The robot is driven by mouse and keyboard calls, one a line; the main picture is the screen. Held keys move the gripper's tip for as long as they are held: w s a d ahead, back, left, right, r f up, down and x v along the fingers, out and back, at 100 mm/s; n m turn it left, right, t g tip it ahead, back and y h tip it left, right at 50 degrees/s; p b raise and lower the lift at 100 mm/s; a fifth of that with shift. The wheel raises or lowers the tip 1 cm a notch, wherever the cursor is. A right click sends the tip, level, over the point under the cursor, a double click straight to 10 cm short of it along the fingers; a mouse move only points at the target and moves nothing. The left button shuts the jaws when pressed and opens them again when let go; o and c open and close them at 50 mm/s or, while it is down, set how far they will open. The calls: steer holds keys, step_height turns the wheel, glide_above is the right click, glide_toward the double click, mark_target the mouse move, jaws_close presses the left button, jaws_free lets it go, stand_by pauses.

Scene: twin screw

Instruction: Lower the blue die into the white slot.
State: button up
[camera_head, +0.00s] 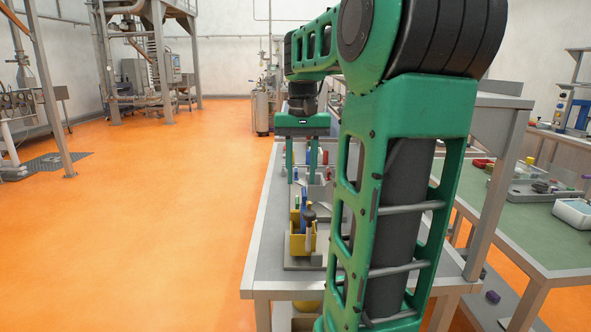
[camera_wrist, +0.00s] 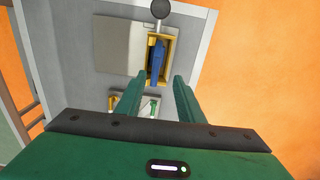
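A blue piece (camera_head: 304,218), which I take to be the blue die, stands in a yellow holder (camera_head: 296,243) on the grey bench. In the wrist view the blue piece (camera_wrist: 157,62) sits inside the yellow frame (camera_wrist: 168,46), just beyond my fingertips. My gripper (camera_head: 300,181) points down above the bench, farther back than the yellow holder. Its two fingers are apart with nothing held between them, as the wrist view also shows (camera_wrist: 157,78). A pale block (camera_head: 318,188) is beside the fingertips; I cannot tell whether it is the white slot.
A dark round knob (camera_wrist: 160,9) stands by the yellow frame. A small white and green item (camera_wrist: 148,106) lies between the fingers in the wrist view, partly hidden. A green-topped table (camera_head: 520,222) with trays is at the right. My arm hides much of the bench.

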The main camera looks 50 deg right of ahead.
mark_target(303, 205)
steer(key=f, duration=1)
steer(key=shift+s+d+f, duration=0.15)
steer(key=shift+s+d, duration=0.05)
steer(key=shift+d, duration=0.15)
jaws_close()
steer(key=c, duration=0.7)
jaws_free()
jaws_close()
steer(key=shift+w+r, duration=0.1)
steer(key=shift+r, duration=0.15)
steer(key=shift+r, duration=6.45)
